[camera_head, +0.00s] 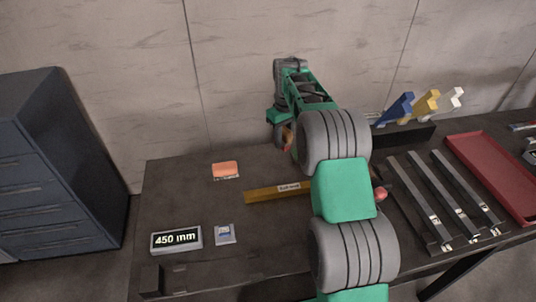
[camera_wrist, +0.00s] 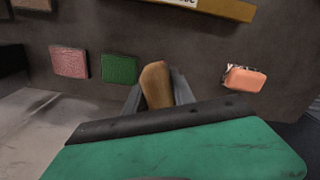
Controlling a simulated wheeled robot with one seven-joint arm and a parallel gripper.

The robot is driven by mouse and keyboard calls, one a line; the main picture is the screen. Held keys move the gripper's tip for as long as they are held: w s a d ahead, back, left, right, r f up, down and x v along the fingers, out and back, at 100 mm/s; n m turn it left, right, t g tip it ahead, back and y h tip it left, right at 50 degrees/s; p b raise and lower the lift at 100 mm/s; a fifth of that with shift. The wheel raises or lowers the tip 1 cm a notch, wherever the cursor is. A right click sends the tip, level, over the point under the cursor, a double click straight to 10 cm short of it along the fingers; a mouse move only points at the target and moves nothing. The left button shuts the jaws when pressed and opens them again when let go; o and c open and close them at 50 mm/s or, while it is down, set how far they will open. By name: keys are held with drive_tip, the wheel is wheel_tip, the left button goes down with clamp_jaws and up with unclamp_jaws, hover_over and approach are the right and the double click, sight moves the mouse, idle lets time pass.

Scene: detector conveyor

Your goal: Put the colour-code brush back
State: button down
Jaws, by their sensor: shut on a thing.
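My gripper (camera_wrist: 158,93) is shut on a brown, wooden-looking handle (camera_wrist: 155,82), held above the dark table. In the head view a small orange-brown part of the held thing (camera_head: 288,138) shows beside the gripper, near the back wall. Most of it is hidden, so its colour-code mark cannot be told. A blue piece (camera_head: 398,108), a yellow piece (camera_head: 427,102) and a white piece (camera_head: 453,97) stand tilted at a black rack (camera_head: 410,137) at the back right. My gripper is left of them, apart from the rack. My arm hides part of the rack's left side.
An orange block (camera_head: 225,169) lies on the table, left of my gripper. A pink pad (camera_wrist: 70,62) and a green pad (camera_wrist: 118,69) show in the wrist view. A yellow-brown bar (camera_head: 265,194), a "450 mm" sign (camera_head: 176,239), metal bars (camera_head: 436,198) and a red tray (camera_head: 493,174) occupy the table.

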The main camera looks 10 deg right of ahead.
drive_tip(key=a+f, duration=0.1)
drive_tip(key=f, duration=0.1)
drive_tip(key=w+a+f+p, duration=0.1)
drive_tip(key=a+f, duration=0.1)
drive_tip(key=w+a+f, duration=0.1)
drive_tip(key=f, duration=0.1)
drive_tip(key=shift+w+a+f, duration=0.1)
drive_tip(key=shift+a, duration=0.3)
wheel_tip(320, 180, down, 3)
drive_tip(key=shift+r+p, duration=0.15)
drive_tip(key=shift+p, duration=0.6)
drive_tip(key=shift+f+b, duration=0.35)
drive_tip(key=c, duration=1.1)
unclamp_jaws()
drive_tip(key=shift+r, duration=0.1)
drive_tip(key=shift+o, duration=0.2)
